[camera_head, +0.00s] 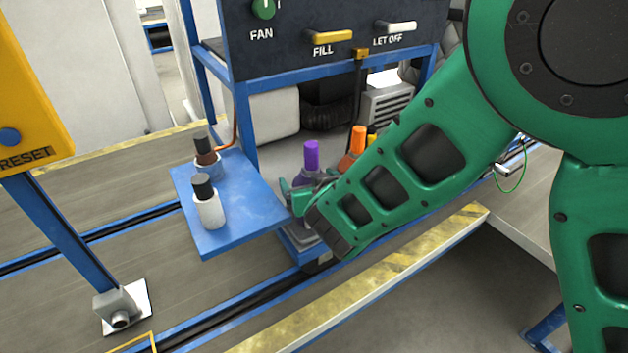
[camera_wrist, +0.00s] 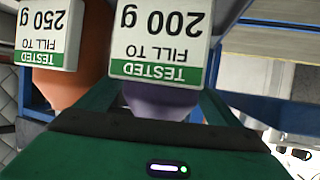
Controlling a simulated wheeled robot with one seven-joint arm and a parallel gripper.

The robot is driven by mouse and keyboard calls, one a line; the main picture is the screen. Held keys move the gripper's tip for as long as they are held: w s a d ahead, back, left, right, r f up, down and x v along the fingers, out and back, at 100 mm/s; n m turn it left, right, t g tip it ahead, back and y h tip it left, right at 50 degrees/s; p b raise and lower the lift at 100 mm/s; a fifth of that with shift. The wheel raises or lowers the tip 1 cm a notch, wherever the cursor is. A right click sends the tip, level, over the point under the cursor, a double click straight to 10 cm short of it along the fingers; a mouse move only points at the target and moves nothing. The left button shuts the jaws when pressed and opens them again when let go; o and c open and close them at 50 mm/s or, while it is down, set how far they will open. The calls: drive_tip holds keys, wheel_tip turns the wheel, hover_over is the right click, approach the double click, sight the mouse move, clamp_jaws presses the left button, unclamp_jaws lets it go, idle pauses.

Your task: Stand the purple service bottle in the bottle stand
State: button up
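The purple service bottle (camera_head: 311,156) stands upright beside the right edge of the blue shelf in the head view. My gripper (camera_head: 300,194) is at its lower part. In the wrist view the purple bottle (camera_wrist: 160,102) lies between my two green fingers (camera_wrist: 160,95), partly behind a white "FILL TO 200 g" label (camera_wrist: 160,40) seen upside down. The fingertips are hidden by the label, so contact is unclear.
The blue shelf (camera_head: 245,220) also bears a white bottle (camera_head: 209,208) with a black cap; its right part is bare. An orange bottle (camera_head: 356,140) stands right of the purple one. The control panel (camera_head: 335,50) overhangs behind.

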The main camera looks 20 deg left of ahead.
drive_tip(key=v, duration=1.2)
drive_tip(key=shift+r, duration=0.2)
drive_tip(key=shift+w, duration=0.1)
